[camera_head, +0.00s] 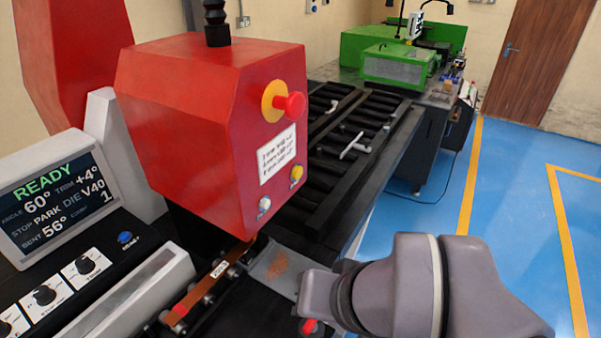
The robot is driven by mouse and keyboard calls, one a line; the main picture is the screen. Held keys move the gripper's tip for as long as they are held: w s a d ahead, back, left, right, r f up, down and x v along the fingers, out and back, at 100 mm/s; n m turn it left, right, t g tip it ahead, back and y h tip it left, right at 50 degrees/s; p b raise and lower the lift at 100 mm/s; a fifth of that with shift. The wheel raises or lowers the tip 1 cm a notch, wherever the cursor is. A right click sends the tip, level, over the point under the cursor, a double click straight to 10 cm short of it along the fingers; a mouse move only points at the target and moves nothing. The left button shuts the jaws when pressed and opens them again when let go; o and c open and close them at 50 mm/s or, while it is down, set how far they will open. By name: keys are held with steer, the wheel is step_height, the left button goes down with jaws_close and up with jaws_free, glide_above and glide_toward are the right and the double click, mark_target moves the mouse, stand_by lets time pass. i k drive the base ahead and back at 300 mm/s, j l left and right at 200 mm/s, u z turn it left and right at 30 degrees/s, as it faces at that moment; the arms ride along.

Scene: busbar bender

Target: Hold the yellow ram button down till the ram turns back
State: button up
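The yellow ram button (297,173) is on the lower right of the red machine head's front face (200,130). Nothing touches or covers it. A white button (264,205) sits lower left of it. The ram itself cannot be made out. A copper-coloured bar (205,287) with a small label lies below the head. The display (58,197) reads READY, angle 60°, trim +4°, stop PARK, die V40, bent 56° and a count of 1. My grey arm reaches in at the lower right, below and right of the button. My gripper's fingers do not show.
A red emergency stop (290,104) on a yellow base is above a white label (277,153). A panel with knobs (45,294) and a blue button (125,237) is at left. A dark roller table (350,140) stands behind. Blue floor at right is clear.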

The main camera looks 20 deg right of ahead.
mark_target(297, 174)
steer(key=k+j+u, duration=0.2)
steer(key=u, duration=0.15)
steer(key=k+j+u, duration=0.35)
steer(key=i+l, duration=0.1)
